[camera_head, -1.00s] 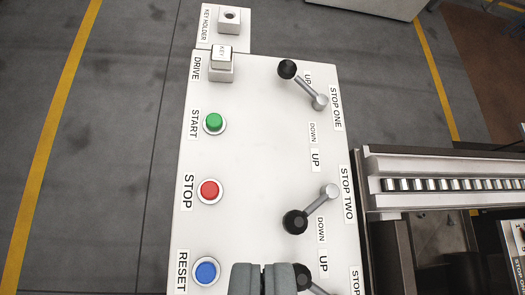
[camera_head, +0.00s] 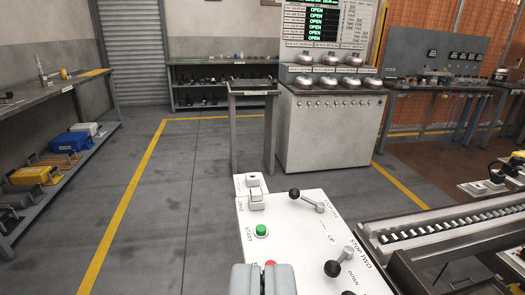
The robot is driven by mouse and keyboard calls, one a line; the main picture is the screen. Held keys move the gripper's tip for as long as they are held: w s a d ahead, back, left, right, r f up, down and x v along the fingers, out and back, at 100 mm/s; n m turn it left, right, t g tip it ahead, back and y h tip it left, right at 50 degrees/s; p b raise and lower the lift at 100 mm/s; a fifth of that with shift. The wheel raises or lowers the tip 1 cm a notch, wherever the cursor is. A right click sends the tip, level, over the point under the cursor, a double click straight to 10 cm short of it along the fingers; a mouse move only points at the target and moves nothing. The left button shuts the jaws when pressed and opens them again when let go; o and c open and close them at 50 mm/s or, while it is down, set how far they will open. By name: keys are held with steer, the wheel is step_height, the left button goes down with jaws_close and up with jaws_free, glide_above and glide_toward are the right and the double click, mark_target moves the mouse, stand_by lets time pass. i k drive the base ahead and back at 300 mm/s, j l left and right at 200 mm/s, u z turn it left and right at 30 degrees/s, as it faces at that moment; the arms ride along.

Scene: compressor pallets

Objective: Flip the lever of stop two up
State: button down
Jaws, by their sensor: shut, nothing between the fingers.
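The white control panel (camera_head: 285,222) is at the bottom middle. The stop two lever (camera_head: 341,262) is a grey rod with a black knob that points down and left, toward its DOWN label. The stop one lever (camera_head: 307,200) is farther back, with its knob to the upper left, on the UP side. My gripper (camera_head: 263,268) is shut and empty at the bottom edge, left of the stop two lever and apart from it in the picture. It partly covers the red stop button (camera_head: 270,264). The black knob of a third lever (camera_head: 348,293) just shows at the bottom edge.
A green start button (camera_head: 261,230) and a key block (camera_head: 256,200) are on the panel's left side. A roller conveyor (camera_head: 440,228) runs to the right. A grey cabinet (camera_head: 330,135) and a small table (camera_head: 252,90) stand behind. The floor on the left is open.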

mark_target(332, 268)
steer(key=z, duration=1.9)
steer(key=k+u, duration=0.2)
steer(key=u, duration=0.2)
steer(key=k+u, duration=0.15)
steer(key=u, duration=0.3)
steer(key=k+u, duration=0.2)
steer(key=u, duration=0.2)
